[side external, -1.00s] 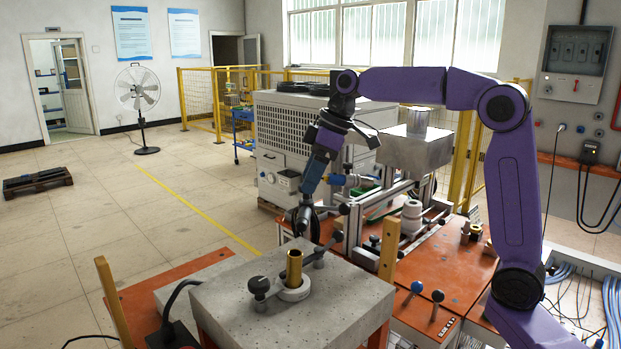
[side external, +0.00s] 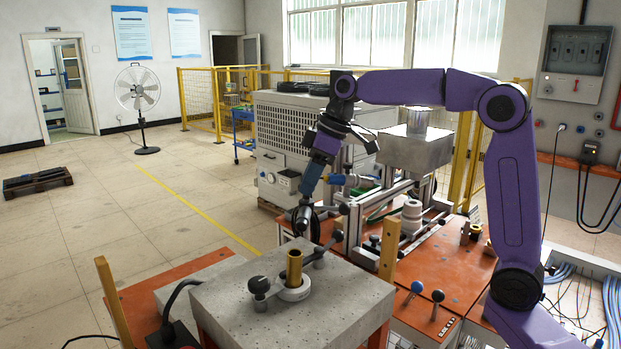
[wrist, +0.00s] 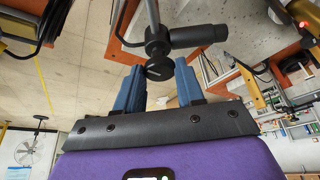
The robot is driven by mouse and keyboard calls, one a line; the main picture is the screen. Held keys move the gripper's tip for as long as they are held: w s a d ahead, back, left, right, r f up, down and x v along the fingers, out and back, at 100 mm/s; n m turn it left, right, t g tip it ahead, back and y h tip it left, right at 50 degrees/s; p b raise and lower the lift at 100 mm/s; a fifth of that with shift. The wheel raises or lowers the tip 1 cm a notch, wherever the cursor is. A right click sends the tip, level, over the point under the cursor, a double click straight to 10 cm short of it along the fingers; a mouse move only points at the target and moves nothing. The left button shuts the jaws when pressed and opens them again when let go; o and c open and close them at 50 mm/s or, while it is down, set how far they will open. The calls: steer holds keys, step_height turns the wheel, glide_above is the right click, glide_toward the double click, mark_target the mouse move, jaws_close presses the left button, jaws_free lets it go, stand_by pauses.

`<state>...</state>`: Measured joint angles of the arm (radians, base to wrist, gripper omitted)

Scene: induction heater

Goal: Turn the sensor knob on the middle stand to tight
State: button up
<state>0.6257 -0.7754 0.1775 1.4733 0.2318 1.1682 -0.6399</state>
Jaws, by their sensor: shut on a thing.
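My gripper (wrist: 161,70) has its blue fingers on either side of a round black knob (wrist: 159,69) in the wrist view, and it is shut on this sensor knob. The knob sits at a joint on a thin metal rod (wrist: 152,18), beside a black sensor cylinder (wrist: 198,36). In the side external view my gripper (side external: 306,196) points down at the dark sensor cylinder (side external: 302,218), behind the grey stone-topped table. There the knob is hidden or too small to make out. I cannot read how tight it is.
A brass tube (side external: 294,267) stands in a light ring on the stone-topped table (side external: 335,305), with a black ball knob (side external: 259,286) beside it. An aluminium frame with a blue fitting (side external: 350,180) is close right of my gripper. A wooden post (side external: 389,250) stands nearby.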

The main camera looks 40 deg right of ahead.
steer(key=m, duration=0.2)
steer(key=m+t+h, duration=0.1)
steer(key=m, duration=0.1)
steer(key=shift+s+a+m+h, duration=0.15)
steer(key=shift+a+m+h, duration=0.05)
steer(key=shift+m+h, duration=0.1)
steer(key=m+h, duration=0.1)
steer(key=m, duration=0.3)
steer(key=shift+a+h, duration=0.2)
steer(key=shift+h, duration=0.2)
steer(key=m, duration=0.2)
steer(key=m+h, duration=0.1)
steer(key=m, duration=0.2)
steer(key=shift+a+h, duration=0.15)
steer(key=shift+h, duration=0.15)
steer(key=shift+m+g+h, duration=0.4)
steer(key=shift+m+h, duration=0.2)
steer(key=shift+m, duration=1.2)
steer(key=o, duration=1)
steer(key=shift+o, duration=0.2)
steer(key=shift+a+r, duration=0.1)
steer(key=v, duration=1.7)
steer(key=shift+w, duration=0.25)
steer(key=shift+r, duration=0.15)
